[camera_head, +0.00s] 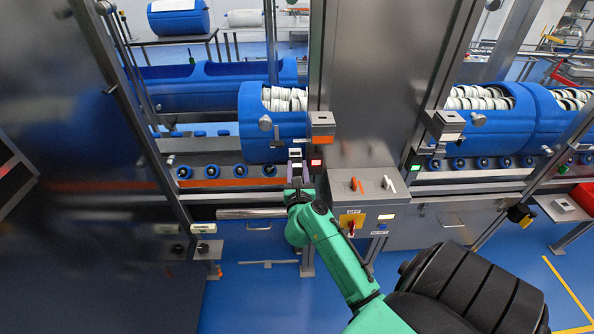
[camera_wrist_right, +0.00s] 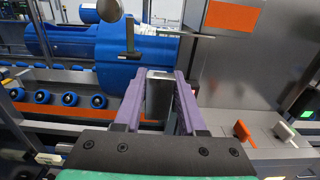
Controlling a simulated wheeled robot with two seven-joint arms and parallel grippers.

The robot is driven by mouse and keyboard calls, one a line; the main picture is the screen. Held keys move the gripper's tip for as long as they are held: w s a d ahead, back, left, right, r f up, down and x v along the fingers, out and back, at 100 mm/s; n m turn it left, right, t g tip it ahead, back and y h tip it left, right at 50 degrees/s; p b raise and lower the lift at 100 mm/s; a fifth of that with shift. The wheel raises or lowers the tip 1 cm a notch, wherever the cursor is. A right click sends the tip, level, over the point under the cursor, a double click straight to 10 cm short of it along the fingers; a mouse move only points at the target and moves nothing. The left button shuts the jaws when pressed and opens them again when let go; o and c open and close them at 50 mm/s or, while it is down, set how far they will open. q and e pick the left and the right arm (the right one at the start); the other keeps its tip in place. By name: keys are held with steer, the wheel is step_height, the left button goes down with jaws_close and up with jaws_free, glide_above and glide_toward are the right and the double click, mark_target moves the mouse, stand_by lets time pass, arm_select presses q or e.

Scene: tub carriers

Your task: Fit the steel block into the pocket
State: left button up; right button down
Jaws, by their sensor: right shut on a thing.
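My right gripper (camera_head: 297,172), on the green arm, reaches up to the front of the machine line. In the right wrist view, its two purple fingers (camera_wrist_right: 161,88) are shut on the steel block (camera_wrist_right: 158,98), a grey metal piece held upright between them. In the head view the block is small and hard to make out at the fingertips. The block is just in front of a blue tub carrier (camera_head: 262,125). I cannot make out the pocket in either view. Whether the block touches anything beyond the fingers is unclear. My left gripper is not in view.
A steel column (camera_head: 362,90) stands right of the gripper, with a ledge carrying orange and white levers (camera_wrist_right: 242,132). An orange-labelled box (camera_head: 321,128) sits close above right. A roller rail with blue rollers (camera_head: 240,170) runs left. More blue tubs (camera_head: 500,125) stand right.

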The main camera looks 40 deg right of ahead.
mark_target(295, 143)
steer(key=shift+b+x, duration=1.25)
steer(key=shift+x, duration=6)
steer(key=shift+d+f, duration=0.1)
steer(key=shift+p, duration=0.45)
steer(key=shift+f, duration=0.15)
steer(key=shift+f+b, duration=0.3)
steer(key=shift+b, duration=0.15)
steer(key=shift+f+b, duration=1.4)
steer(key=shift+f, duration=0.15)
steer(key=shift+c, duration=2)
jaws_free()
